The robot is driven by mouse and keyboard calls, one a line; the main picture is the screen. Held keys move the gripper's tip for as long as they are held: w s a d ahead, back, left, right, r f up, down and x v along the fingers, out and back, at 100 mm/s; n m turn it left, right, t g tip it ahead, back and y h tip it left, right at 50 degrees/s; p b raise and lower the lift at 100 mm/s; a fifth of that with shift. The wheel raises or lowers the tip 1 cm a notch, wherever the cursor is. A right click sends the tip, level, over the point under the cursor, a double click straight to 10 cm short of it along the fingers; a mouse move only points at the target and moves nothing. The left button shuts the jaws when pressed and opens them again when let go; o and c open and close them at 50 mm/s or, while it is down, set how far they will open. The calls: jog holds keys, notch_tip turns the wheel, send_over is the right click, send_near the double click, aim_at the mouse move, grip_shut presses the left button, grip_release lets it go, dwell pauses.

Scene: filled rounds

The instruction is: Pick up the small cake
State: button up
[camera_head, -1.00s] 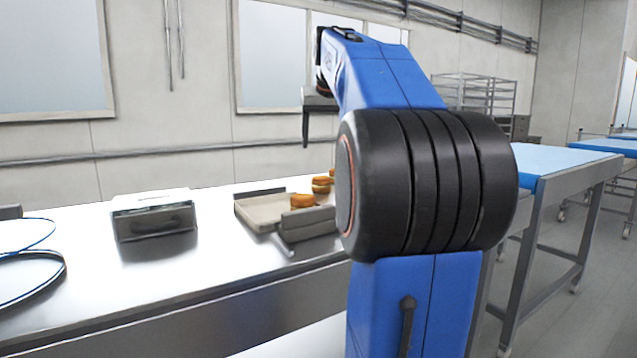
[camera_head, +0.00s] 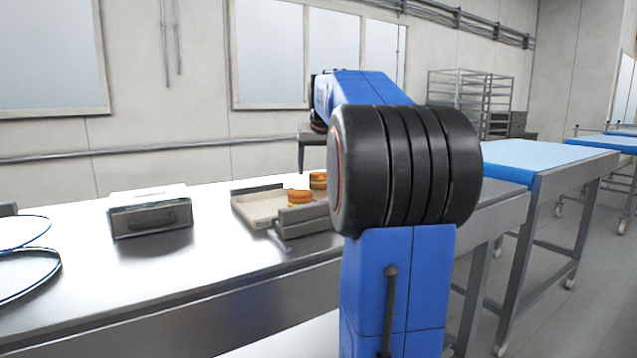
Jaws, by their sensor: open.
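Two small round golden-brown layered cakes show at the tray. One cake (camera_head: 299,198) is at the near side, and another (camera_head: 318,181) is a little farther back and right, partly hidden by my arm. I cannot tell which is the smaller. The shallow beige tray (camera_head: 260,208) lies on the steel table. My gripper (camera_head: 313,152) hangs pointing down above the cakes, apart from them. One finger shows at its left; the other side is hidden behind my arm joint. It is open, with nothing seen in it.
Grey metal blocks (camera_head: 302,222) stand at the tray's near edge. A metal box (camera_head: 150,213) sits left of the tray on the steel table (camera_head: 85,290), with blue-rimmed rings (camera_head: 28,270) farther left. The table between box and tray is clear. A blue-topped conveyor (camera_head: 540,160) stands right.

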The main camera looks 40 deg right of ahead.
aim_at(319, 174)
jog(key=x, duration=0.5)
jog(key=shift+s+d, duration=0.25)
jog(key=c, duration=0.8)
